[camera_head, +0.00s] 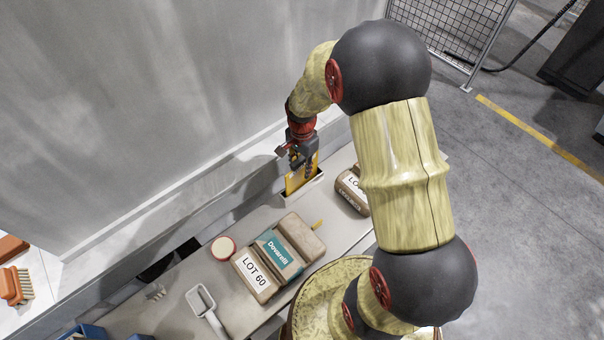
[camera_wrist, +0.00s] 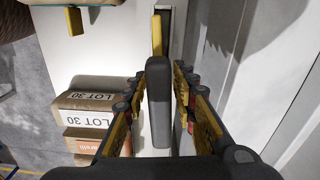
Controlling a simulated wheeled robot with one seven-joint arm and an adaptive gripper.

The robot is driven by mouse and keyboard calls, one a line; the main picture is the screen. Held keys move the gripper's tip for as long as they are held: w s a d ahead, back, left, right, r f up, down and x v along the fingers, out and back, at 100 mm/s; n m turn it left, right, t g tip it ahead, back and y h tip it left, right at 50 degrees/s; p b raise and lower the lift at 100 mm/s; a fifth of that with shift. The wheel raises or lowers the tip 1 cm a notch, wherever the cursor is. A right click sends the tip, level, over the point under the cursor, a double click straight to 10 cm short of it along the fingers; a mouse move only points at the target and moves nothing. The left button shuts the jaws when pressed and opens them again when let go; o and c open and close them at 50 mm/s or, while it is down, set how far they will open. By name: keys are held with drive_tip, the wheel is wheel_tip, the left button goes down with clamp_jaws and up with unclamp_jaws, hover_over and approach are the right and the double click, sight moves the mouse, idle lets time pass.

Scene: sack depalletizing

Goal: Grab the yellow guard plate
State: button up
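The yellow guard plate (camera_head: 297,182) stands on edge in a narrow pale holder (camera_head: 312,186) at the far end of the bench. In the wrist view the plate (camera_wrist: 157,36) shows as a thin yellow strip. A dark rounded grip-like block (camera_wrist: 158,110), seemingly its top, lies nearer the camera. My gripper (camera_head: 300,157) is over the plate. In the wrist view my gripper (camera_wrist: 158,82) is open, with one finger on each side of the dark block and a visible gap on both sides. The plate's lower part is hidden.
The LOT 60 sack (camera_head: 257,272) lies on the bench (camera_head: 225,302), with a small yellow tab (camera_head: 318,224) beside it. Another sack (camera_head: 352,192) sits right of the holder. A round tub (camera_head: 223,248) and a scoop (camera_head: 203,304) are nearer. A grey wall runs close behind.

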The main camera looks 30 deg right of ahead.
wheel_tip(320, 180, down, 2)
drive_tip(key=shift+f, duration=0.15)
drive_tip(key=shift+c, duration=0.2)
clamp_jaws()
drive_tip(key=shift+w, duration=0.1)
idle(0.4)
